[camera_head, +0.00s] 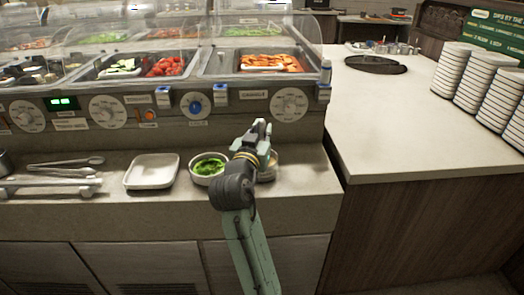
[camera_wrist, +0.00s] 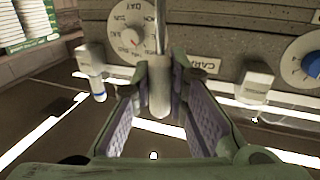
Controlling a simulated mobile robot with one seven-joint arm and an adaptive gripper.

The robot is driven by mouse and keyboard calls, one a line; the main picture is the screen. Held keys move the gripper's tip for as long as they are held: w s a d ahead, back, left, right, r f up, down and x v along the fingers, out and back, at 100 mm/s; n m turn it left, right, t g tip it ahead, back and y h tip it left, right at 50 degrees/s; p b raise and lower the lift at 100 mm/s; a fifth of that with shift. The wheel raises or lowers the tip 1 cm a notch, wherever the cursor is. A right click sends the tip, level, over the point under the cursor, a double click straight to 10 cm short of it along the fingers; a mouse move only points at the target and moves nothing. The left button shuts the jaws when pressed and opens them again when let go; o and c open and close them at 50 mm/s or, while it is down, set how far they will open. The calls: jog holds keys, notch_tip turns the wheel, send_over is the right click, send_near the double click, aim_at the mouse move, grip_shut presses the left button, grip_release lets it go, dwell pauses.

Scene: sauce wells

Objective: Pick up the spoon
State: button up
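In the wrist view, a spoon's pale, thick handle end (camera_wrist: 159,88) with a thin metal stem stands between the two purple-padded fingers of my gripper (camera_wrist: 162,78). The fingers are spread on either side of the handle; I cannot tell whether either one touches it. The spoon's bowl end is out of view there. In the head view, my gripper (camera_head: 262,138) is over the counter, just right of a round white bowl of chopped greens (camera_head: 209,167). A second round container (camera_head: 270,171) shows partly behind my wrist. I cannot make out the spoon in the head view.
The food bar's front panel, with dials (camera_head: 290,104) and a blue knob (camera_head: 195,105), is close behind my gripper. A square white dish (camera_head: 151,171) and metal tongs (camera_head: 55,182) lie to the left. Plate stacks (camera_head: 456,70) stand on the right counter, which has clear space.

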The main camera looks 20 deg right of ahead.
grip_shut()
dwell(0.4)
notch_tip(320, 180, up, 10)
jog(key=shift+b, duration=0.4)
jog(key=shift+a, duration=0.1)
dwell(0.5)
